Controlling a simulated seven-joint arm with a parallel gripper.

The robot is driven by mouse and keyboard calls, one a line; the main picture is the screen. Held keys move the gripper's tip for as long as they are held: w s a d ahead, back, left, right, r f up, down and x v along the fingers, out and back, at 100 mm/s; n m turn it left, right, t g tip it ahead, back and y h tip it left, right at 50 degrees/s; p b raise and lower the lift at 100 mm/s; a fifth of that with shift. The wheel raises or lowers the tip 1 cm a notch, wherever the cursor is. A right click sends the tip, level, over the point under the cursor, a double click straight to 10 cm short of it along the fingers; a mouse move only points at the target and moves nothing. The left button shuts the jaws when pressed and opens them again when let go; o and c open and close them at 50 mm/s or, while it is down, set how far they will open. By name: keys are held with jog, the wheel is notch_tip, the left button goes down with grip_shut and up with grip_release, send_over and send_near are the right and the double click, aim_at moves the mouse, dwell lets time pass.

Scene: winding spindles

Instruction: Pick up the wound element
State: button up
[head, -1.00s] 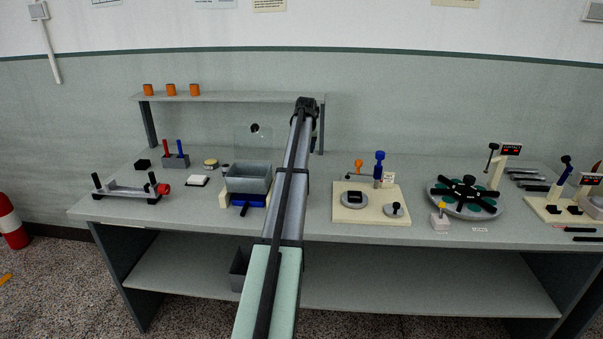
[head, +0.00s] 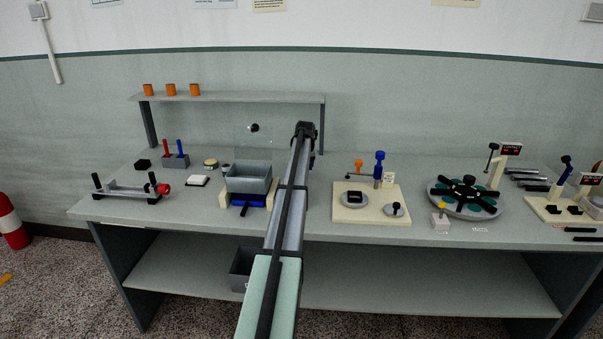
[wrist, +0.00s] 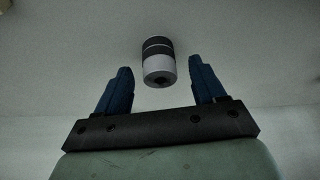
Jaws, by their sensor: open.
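A short cylinder (wrist: 158,62), apparently the wound element, shows in the wrist view, with dark bands toward one end, a pale grey band and a dark hole in its near end. It is on or over a plain grey surface. My gripper (wrist: 160,72) is open, with its two blue fingers to the left and right of the cylinder. Gaps show between it and both fingers, and it appears beyond the fingertips. In the head view my arm (head: 294,190) reaches over the bench, and its far end hides the fingers and the cylinder.
A grey bin (head: 248,178) stands just left of my arm on the bench (head: 325,228). A cream fixture board (head: 350,213) stands to the right, with a round turntable (head: 462,209) farther right. A shelf (head: 225,97) with several orange cylinders is behind.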

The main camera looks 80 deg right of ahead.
jog(key=shift+x, duration=1.2)
jog(key=c, duration=1.1)
